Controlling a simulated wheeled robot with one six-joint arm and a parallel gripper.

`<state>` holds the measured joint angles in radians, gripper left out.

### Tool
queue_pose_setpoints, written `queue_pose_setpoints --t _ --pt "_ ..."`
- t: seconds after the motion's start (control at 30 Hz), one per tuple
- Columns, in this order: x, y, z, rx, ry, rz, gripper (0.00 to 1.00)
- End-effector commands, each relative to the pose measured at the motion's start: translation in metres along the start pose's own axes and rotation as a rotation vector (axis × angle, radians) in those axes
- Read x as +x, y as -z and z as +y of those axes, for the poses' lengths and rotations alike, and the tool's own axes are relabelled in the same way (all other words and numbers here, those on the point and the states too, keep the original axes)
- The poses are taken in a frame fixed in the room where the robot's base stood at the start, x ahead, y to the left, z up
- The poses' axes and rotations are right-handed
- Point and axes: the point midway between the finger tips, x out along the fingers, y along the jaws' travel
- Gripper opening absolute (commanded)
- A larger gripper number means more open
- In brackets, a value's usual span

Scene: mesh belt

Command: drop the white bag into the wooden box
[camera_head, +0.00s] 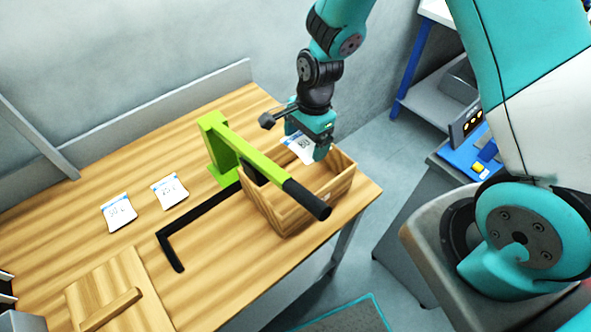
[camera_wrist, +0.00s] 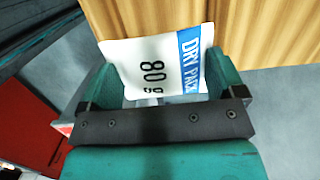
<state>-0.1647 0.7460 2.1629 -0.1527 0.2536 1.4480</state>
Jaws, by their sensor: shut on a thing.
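My gripper (camera_head: 314,142) is shut on a white bag (camera_head: 300,147) with a blue strip and dark print. The wrist view shows the bag (camera_wrist: 155,65) between the two fingers (camera_wrist: 165,88), its print reading "80 g" and "DRY PACK". In the head view the gripper and bag are over the back part of the open wooden box (camera_head: 335,193). The bag's lower end appears at or near the box's rim height; the exact gap cannot be told. The box's interior is partly hidden by a green lever.
The green lever (camera_head: 255,157) with a black grip (camera_head: 307,199) crosses over the box. Two more white bags (camera_head: 118,213) (camera_head: 169,190) lie on the wooden table (camera_head: 215,265). A wooden board with a handle (camera_head: 118,295) is at the front left.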

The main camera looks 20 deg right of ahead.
Motion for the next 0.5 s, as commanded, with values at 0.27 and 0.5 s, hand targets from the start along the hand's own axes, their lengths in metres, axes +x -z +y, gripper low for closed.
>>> queue_pose_setpoints --t 0.27,0.5 --pt "0.024 0.002 0.000 0.012 0.001 -0.001 0.65" --pt "0.053 0.006 0.000 0.011 0.001 0.000 0.65"
